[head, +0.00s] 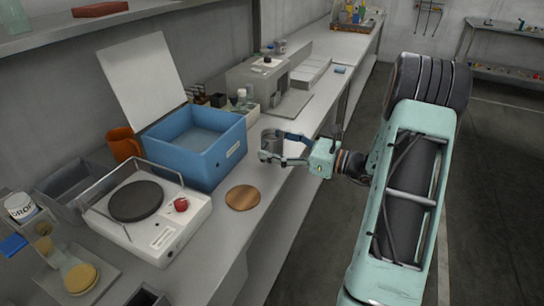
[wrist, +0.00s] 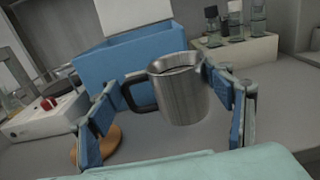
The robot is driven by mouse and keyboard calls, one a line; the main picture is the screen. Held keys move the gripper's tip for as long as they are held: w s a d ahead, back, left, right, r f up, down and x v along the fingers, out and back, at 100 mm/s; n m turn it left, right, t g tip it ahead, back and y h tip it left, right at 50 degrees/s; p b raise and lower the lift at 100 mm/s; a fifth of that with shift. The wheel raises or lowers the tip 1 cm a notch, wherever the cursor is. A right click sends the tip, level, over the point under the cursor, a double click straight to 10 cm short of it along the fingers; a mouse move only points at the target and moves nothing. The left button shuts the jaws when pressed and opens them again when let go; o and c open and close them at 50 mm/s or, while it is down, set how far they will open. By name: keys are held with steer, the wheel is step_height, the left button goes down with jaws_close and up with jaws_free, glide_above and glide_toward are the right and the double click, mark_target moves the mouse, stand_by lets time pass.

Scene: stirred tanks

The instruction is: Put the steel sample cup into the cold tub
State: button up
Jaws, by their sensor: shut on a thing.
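The steel sample cup (head: 271,142) is a grey metal mug with a dark handle. In the wrist view the cup (wrist: 180,92) sits roughly upright between the fingers, its handle to the left. My gripper (head: 283,147) is shut on the cup and holds it above the bench's front edge. The cold tub (head: 222,158) is a blue open box with its pale lid (head: 143,80) raised at the back. The cup is just right of the tub in the head view and outside it. In the wrist view the tub (wrist: 100,68) shows behind the cup.
A white stirrer plate (head: 165,228) with a red knob stands left of the tub. A round wooden disc (head: 243,197) lies in front of the tub. A rack of vials (wrist: 235,48) and a grey machine (head: 258,84) stand beyond. An orange mug (head: 124,145) is at the left.

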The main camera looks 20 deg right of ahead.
steer(key=shift+w+a+f, duration=0.1)
steer(key=shift+w+f, duration=0.1)
steer(key=shift+f, duration=0.1)
steer(key=shift+w+a+f, duration=0.15)
steer(key=shift+f, duration=1.55)
steer(key=shift+f+b, duration=0.1)
steer(key=shift+b, duration=0.25)
steer(key=o, duration=1.3)
